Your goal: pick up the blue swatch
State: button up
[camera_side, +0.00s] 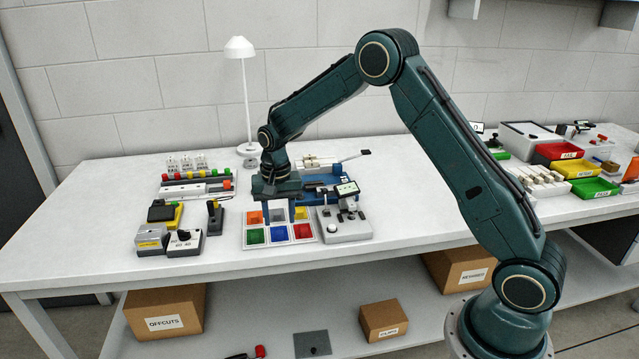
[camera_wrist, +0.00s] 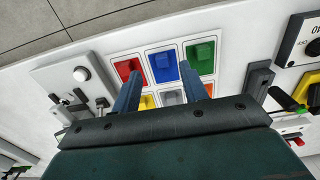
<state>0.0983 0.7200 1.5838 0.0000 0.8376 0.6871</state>
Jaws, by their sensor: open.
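The blue swatch (camera_wrist: 164,66) lies in the middle compartment of one row of a white tray (camera_side: 243,245). In the side view the blue swatch (camera_side: 279,234) is in the front row, between a green swatch (camera_side: 255,237) and a red swatch (camera_side: 303,231). My gripper (camera_wrist: 160,69) is open and empty, pointing down, with its blue fingers apart. In the wrist view the fingertips appear either side of the blue swatch. In the side view my gripper (camera_side: 279,219) is above the tray, over its back part. The fingers partly hide the back row.
Orange (camera_side: 255,217), grey (camera_wrist: 172,97) and yellow (camera_wrist: 146,102) swatches fill the back row. A grey device with a white knob (camera_side: 345,228) stands close right of the tray. The table front is clear.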

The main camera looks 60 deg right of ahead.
aim_at(280, 234)
jog(key=shift+w+a+f, duration=0.1)
jog(key=shift+f, duration=2.5)
grip_shut()
